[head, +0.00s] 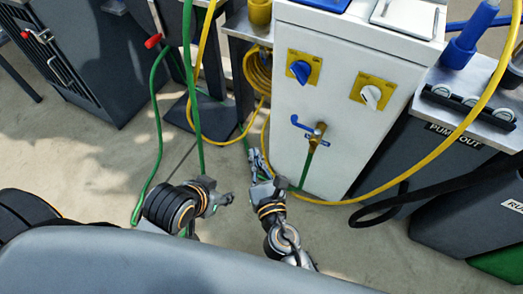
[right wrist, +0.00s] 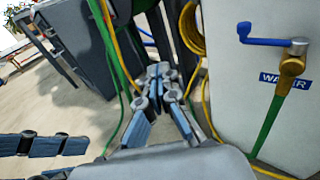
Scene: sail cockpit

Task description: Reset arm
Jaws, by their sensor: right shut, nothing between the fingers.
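My right gripper (head: 256,163) reaches down toward the floor just left of the white cabinet in the head view. Its fingers come together at the tips in the right wrist view (right wrist: 159,72), shut and empty. My left gripper (head: 226,199) is lower and to the left in the head view, small and partly hidden by its wrist. The grippers are apart.
The white cabinet (head: 325,135) with a blue-handled tap (head: 312,130) stands close right. A green hose (head: 157,130) and yellow hose (head: 203,55) hang nearby. Dark units (head: 90,50) stand behind left; a pump-out bench (head: 455,175) is right. Bare floor (head: 70,160) lies left.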

